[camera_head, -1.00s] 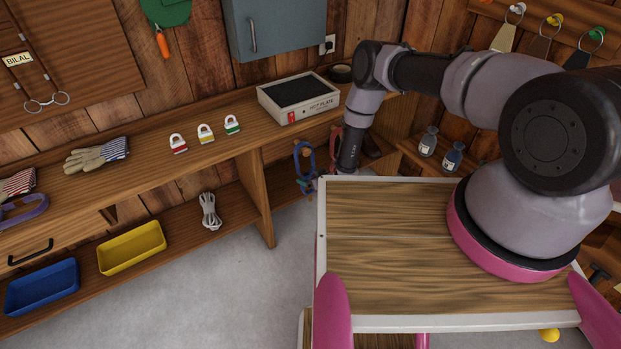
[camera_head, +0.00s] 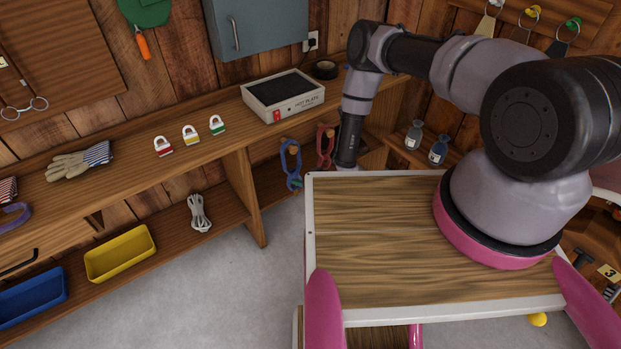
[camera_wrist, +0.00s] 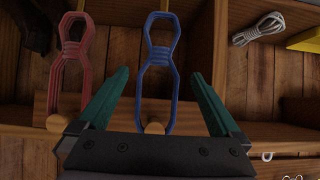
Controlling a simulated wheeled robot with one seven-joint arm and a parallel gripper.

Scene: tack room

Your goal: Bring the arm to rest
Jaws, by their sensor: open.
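My arm (camera_head: 400,60) reaches left from its base on my wood-topped deck, then bends down at the elbow beside the bench. In the wrist view my gripper (camera_wrist: 157,100) has its two green fingers spread wide with nothing held between them. Beyond the fingers a blue looped strap (camera_wrist: 157,75) hangs from a wooden peg, with a red looped strap (camera_wrist: 72,75) to its left. Whether a finger touches either strap is not clear, but both seem apart. In the head view most of the gripper is hidden behind my deck and forearm.
The bench (camera_head: 215,150) along the wall carries a hot plate (camera_head: 285,100), three padlocks (camera_head: 190,135) and a glove (camera_head: 80,160). A coiled cable (camera_head: 199,212) and a yellow tray (camera_head: 120,253) sit on the lower shelf. Two bottles (camera_head: 438,150) stand right of the forearm. The floor (camera_head: 235,300) left of my deck is clear.

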